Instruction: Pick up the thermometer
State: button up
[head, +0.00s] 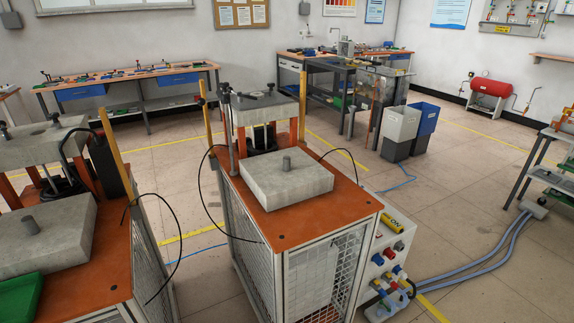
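I cannot make out a thermometer for certain. A small dark object (260,95) lies on the rear concrete block of the middle orange-topped station; it is too small to identify. A yellow and black object (392,222) lies on top of the white control box at that station's right side; I cannot tell what it is. My gripper is not in view.
The middle station (310,222) carries a front concrete block (286,180) with a short peg. A similar station (95,250) stands at the left, with a green tray (18,298). Blue hoses (480,262) cross the floor at right. Bins (400,132) stand behind.

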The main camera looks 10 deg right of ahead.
aim_at(385, 217)
jog(key=i+l+u, duration=0.1)
jog(key=i+l, duration=0.15)
jog(key=l, duration=0.15)
jog(key=i+l+u, duration=0.15)
jog(key=i+l, duration=0.15)
jog(key=i+l+u, duration=0.1)
jog(key=l, duration=0.4)
jog(key=i+l+u, duration=0.15)
jog(key=i+l, duration=0.2)
jog(key=i+l+u, duration=0.1)
jog(key=l, duration=0.5)
jog(key=i+l+u, duration=0.15)
jog(key=l, duration=0.35)
jog(key=i+l+u, duration=0.1)
jog(key=i+l, duration=0.15)
jog(key=l, duration=0.25)
jog(key=i+l+u, duration=0.15)
jog(key=l, duration=0.35)
